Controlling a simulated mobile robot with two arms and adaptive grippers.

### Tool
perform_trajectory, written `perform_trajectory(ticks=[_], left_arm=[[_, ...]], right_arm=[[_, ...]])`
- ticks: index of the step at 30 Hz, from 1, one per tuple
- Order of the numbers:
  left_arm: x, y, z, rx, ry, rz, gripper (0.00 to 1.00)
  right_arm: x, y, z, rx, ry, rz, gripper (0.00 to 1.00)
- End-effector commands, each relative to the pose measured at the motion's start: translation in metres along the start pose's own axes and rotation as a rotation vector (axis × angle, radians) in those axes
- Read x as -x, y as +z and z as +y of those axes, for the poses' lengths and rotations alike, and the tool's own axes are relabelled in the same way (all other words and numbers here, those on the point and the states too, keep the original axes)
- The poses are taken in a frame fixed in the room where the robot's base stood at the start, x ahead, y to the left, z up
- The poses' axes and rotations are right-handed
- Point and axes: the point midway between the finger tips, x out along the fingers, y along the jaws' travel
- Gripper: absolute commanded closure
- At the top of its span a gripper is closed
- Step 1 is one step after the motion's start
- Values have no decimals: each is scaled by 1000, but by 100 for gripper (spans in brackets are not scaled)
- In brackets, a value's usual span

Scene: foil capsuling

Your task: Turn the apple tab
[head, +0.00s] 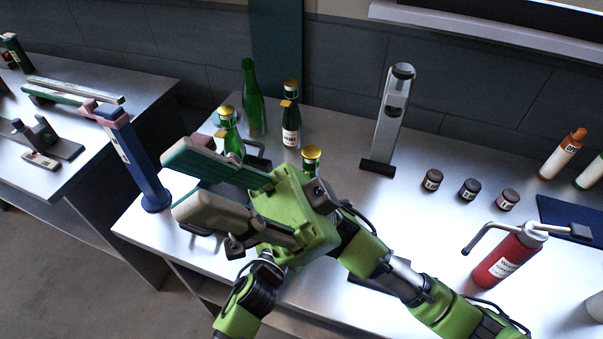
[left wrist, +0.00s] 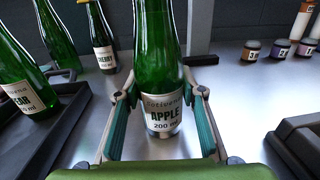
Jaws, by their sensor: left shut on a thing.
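The green APPLE bottle (left wrist: 160,112) stands upright in the left wrist view, its top cut off by the frame. My left gripper (left wrist: 158,92) is shut around it, one finger on each side. In the head view a gold-capped bottle (head: 312,155) behind my right gripper seems to be this one; its lower part is hidden, and I cannot make out a tab. My left gripper is hidden there behind the right one. My right gripper (head: 178,185) is open, its fingers well apart and pointing left, in front of the bottles, with nothing seen between them.
A CHERRY bottle (left wrist: 101,40) and a PEAR bottle (left wrist: 22,85) stand left of the apple bottle. A grey stand (head: 388,125), small jars (head: 469,189) and a red canister (head: 508,258) stand to the right. A blue post (head: 137,165) stands left. Bare bench lies before the jars.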

Motion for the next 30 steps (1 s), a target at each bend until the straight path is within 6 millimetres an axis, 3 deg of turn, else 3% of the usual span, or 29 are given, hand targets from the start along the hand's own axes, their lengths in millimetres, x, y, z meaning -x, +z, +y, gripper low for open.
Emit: perform_trajectory(ticks=[3,8,14,17,20,24,30], left_arm=[[0,0,0,0,0,0,98],[0,0,0,0,0,0,98],[0,0,0,0,0,0,98],[0,0,0,0,0,0,98],[0,0,0,0,0,0,98],[0,0,0,0,0,0,98],[0,0,0,0,0,0,98]], right_arm=[[-13,26,-20,24,-200,-134,79],[-10,64,-43,38,-455,-340,79],[21,111,-59,37,-758,-642,79],[45,133,-63,27,-910,-810,79],[75,148,-59,16,-1051,-991,79],[121,155,-38,1,-1227,-1273,79],[179,133,16,-16,-1420,-1729,79]])
